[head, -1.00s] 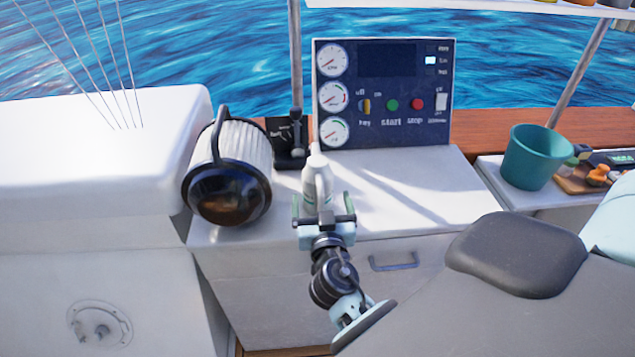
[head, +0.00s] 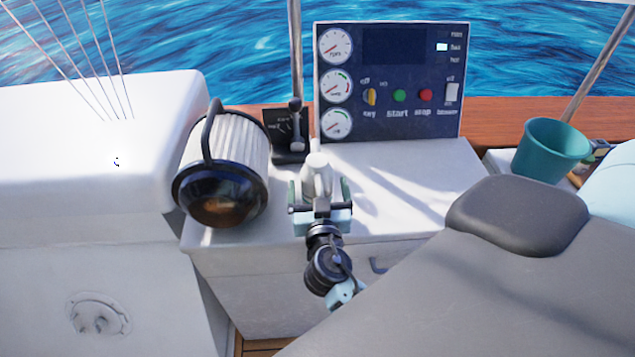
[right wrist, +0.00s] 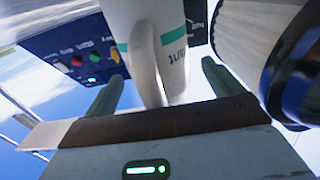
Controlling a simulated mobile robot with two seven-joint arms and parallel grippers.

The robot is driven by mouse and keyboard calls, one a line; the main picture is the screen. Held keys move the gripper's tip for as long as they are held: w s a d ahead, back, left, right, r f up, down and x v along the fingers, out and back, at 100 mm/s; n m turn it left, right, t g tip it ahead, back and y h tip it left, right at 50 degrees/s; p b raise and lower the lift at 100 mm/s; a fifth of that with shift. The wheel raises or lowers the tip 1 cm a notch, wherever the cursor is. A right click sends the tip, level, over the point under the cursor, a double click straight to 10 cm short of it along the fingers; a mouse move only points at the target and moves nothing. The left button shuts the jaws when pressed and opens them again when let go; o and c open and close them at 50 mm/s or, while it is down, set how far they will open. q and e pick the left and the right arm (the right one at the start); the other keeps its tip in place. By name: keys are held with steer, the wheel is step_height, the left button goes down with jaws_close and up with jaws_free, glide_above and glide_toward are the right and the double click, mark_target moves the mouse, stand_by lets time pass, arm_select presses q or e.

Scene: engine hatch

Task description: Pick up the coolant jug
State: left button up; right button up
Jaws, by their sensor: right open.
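The coolant jug (head: 317,172) is a small white bottle with a cap and a handle, standing on the white counter in front of the engine panel. In the right wrist view the jug (right wrist: 148,45) shows its handle, a teal band and part of a label. My right gripper (head: 319,192) is at the jug's near side, with its two green fingers spread. In the right wrist view the open gripper (right wrist: 160,92) has one finger on each side of the jug's handle and lower body. The gripper hides the jug's lower part in the head view. My left gripper is not in view.
A teal bucket (head: 549,152) is at the right. The counter (head: 410,190) right of the jug is clear.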

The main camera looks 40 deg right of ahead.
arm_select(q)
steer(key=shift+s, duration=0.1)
arm_select(e)
steer(key=shift+c, duration=0.3)
steer(key=c, duration=1.4)
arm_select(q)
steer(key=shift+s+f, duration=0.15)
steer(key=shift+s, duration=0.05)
arm_select(e)
steer(key=shift+r, duration=0.1)
steer(key=shift+c, duration=0.2)
